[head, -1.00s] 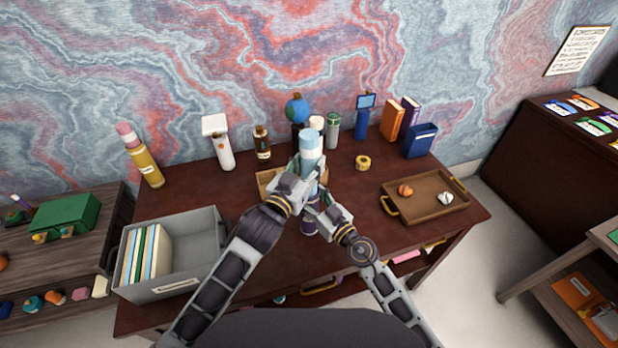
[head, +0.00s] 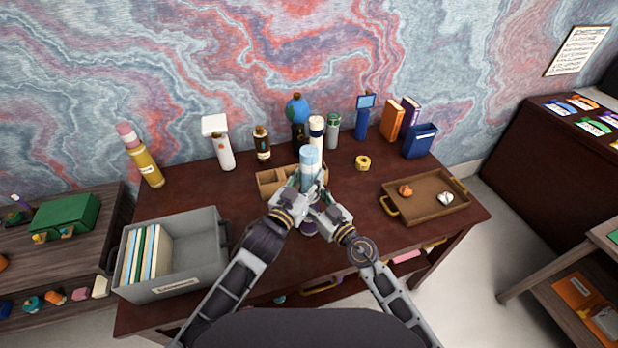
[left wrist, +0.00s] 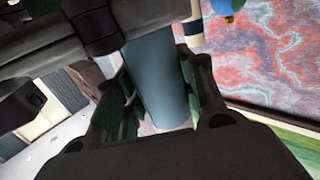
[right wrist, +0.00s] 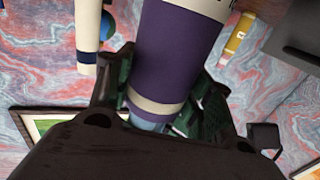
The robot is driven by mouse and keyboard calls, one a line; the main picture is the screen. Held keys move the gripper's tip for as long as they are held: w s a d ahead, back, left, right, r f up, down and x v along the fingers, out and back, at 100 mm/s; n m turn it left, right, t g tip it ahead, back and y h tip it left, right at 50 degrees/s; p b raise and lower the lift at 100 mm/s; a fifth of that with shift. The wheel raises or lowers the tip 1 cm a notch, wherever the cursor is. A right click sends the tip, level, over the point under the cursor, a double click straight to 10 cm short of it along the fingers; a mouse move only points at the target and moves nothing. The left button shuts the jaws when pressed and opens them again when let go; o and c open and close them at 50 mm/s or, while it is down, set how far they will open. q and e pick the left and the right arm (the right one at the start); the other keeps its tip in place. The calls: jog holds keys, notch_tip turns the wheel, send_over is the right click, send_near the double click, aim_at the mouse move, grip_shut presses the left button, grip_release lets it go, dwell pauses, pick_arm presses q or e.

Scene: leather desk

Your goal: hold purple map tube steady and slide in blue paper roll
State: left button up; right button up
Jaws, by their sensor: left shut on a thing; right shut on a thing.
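The blue paper roll (head: 310,162) stands upright in the head view, its pale top pointing up. My left gripper (head: 303,190) is shut on it; the roll also fills the middle of the left wrist view (left wrist: 158,85). The purple map tube (right wrist: 178,50) has a cream band at its rim and is held by my right gripper (head: 318,206). In the head view only the tube's foot (head: 308,229) shows below the grippers. In the right wrist view the blue roll (right wrist: 146,122) meets the tube's rim, in line with it. The depth inside is hidden.
A wooden box (head: 268,181) stands just behind the grippers. A grey bin (head: 190,284) with folders is at left, and a brown tray (head: 425,207) with two small items is at right. Bottles and a globe (head: 296,108) line the back.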

pick_arm(q)
jog(key=shift+f, duration=0.55)
dwell(0.4)
jog(key=o, duration=1.1)
jog(key=shift+r, duration=0.1)
jog(key=shift+r, duration=0.45)
jog(key=shift+v, duration=6)
pick_arm(e)
jog(key=o, duration=1.1)
